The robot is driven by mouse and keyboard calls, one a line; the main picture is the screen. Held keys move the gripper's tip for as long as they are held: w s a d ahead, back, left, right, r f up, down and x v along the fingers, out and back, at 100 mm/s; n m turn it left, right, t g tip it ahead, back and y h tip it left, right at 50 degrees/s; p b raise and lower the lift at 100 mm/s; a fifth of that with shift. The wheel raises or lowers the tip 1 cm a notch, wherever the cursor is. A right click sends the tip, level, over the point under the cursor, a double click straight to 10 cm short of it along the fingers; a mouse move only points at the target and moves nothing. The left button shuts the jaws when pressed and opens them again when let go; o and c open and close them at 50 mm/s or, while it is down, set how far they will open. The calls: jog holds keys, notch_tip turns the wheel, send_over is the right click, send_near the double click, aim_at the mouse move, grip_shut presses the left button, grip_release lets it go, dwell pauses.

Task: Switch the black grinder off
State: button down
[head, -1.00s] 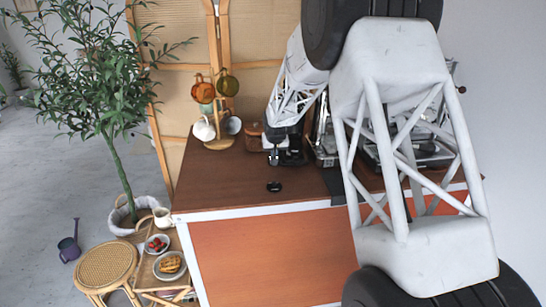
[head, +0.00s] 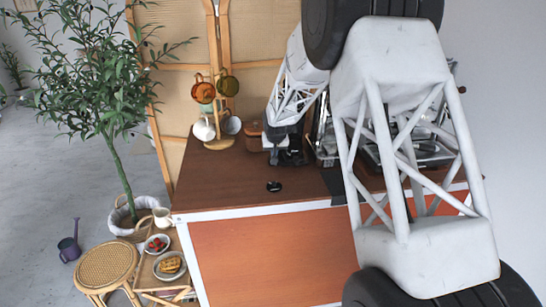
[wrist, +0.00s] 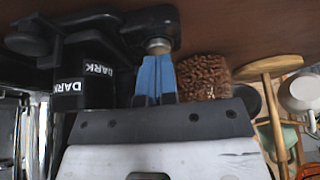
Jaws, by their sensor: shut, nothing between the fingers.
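The black grinder (wrist: 97,80) shows in the wrist view, which looks upside down, with white DARK labels on its dark body. A black part with a pale, metallic-looking round knob (wrist: 158,45) lies just beyond my fingertips. My gripper (wrist: 154,62) has its blue fingers together, empty, with the tips at or very near this knob; I cannot tell whether they touch. In the head view the grinder (head: 293,154) is a small dark shape on the cart, partly hidden by my arm. The switch position cannot be read.
A jar of coffee beans (wrist: 203,76) stands close beside my fingers. A wooden mug tree (head: 219,140) with several mugs is left of the grinder. A metal machine behind my arm is on the right.

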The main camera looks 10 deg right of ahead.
jog(key=shift+r, duration=1)
jog(key=shift+r, duration=0.15)
jog(key=shift+r, duration=1.4)
